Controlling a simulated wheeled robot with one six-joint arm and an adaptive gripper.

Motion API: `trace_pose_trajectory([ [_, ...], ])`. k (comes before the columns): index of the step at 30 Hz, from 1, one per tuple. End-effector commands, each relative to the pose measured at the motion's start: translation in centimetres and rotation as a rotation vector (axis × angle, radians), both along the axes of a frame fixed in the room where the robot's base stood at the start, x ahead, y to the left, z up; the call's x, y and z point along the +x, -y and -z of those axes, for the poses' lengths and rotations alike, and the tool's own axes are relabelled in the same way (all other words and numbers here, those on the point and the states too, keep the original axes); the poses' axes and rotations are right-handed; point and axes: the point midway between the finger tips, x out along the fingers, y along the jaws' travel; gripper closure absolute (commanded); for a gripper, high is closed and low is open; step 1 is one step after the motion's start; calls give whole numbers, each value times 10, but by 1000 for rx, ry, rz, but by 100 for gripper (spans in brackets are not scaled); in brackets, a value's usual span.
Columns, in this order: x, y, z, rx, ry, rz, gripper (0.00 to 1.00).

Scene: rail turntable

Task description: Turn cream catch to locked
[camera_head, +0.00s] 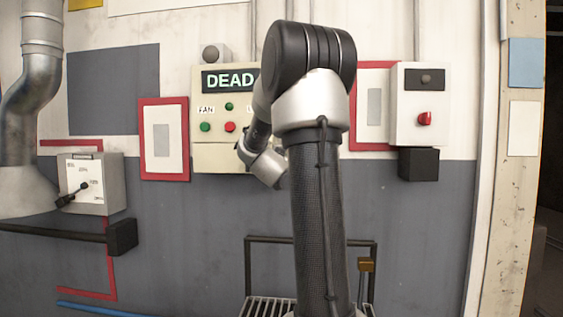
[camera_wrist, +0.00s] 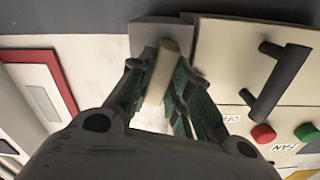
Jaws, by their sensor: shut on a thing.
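A cream catch (camera_wrist: 161,72) shows in the wrist view, in front of a grey block (camera_wrist: 150,33) beside the control panel. My gripper (camera_wrist: 160,75) has its two fingers on either side of the catch and is shut on it. The catch looks tilted in this view; whether it stands at locked I cannot tell. In the head view my arm hides the gripper and the catch.
The cream control panel (camera_head: 213,157) with a DEAD sign (camera_head: 228,80) and buttons is partly behind my arm. A dark handle (camera_wrist: 277,80) juts out near my gripper. A lever box (camera_head: 103,192), a red-knob box (camera_head: 408,78) and a railing (camera_head: 262,240) are around.

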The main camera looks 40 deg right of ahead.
Motion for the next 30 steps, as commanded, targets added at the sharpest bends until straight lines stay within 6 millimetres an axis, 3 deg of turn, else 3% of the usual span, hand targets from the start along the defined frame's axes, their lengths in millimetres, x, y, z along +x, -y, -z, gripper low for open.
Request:
trace_pose_trajectory([
  [12, 0, 0, 2, -142, -174, 0, 100],
  [30, 0, 0, 3, -170, -208, -1, 100],
])
